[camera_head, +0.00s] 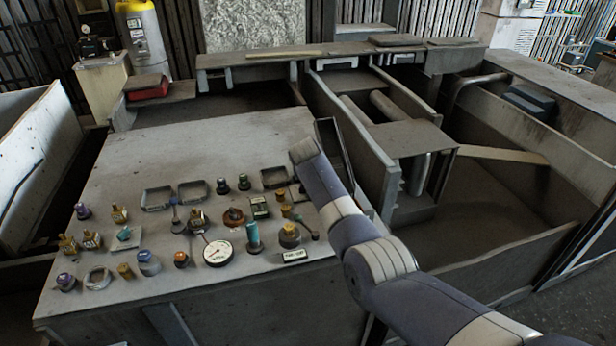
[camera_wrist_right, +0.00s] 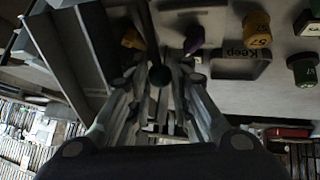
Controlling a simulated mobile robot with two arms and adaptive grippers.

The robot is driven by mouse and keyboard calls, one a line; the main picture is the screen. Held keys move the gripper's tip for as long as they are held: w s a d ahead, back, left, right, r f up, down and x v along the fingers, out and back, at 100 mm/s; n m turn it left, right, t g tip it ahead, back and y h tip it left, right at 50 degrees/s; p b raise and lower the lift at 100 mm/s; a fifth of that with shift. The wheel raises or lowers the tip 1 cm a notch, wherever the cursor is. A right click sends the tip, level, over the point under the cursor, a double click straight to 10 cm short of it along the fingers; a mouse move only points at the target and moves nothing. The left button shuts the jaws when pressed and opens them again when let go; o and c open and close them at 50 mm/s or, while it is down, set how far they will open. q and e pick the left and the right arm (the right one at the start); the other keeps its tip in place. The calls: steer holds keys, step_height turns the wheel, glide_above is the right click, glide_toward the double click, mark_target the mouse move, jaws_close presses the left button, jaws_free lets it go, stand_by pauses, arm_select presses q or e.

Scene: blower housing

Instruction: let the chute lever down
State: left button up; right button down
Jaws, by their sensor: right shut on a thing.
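In the right wrist view, a dark green ball knob (camera_wrist_right: 160,75) sits at the end of a thin dark rod; I take it to be the chute lever. My right gripper (camera_wrist_right: 160,84) has its two fingers closed in on this knob, one on each side. In the head view my right arm reaches in from the lower right over the panel's right side, and its gripper and the lever are hidden or cannot be made out there. The lever's exact angle cannot be told. My left gripper is in neither view.
A pale sloping panel (camera_head: 150,170) carries several knobs, small trays and a round gauge (camera_head: 217,252). An open compartment (camera_head: 490,205) lies to the right. Near the right gripper are a purple knob (camera_wrist_right: 194,40), an orange knob (camera_wrist_right: 132,38) and a "Keep" tray (camera_wrist_right: 240,54).

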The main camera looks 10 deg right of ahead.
steer(key=shift+w+f+g, duration=0.15)
steer(key=shift+w+g, duration=0.05)
steer(key=shift+g, duration=0.2)
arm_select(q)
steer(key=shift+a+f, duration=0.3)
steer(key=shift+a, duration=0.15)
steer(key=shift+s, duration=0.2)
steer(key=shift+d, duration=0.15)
arm_select(e)
steer(key=c, duration=1.9)
jaws_free()
steer(key=shift+o, duration=1)
steer(key=shift+w+f, duration=0.15)
steer(key=v, duration=1.2)
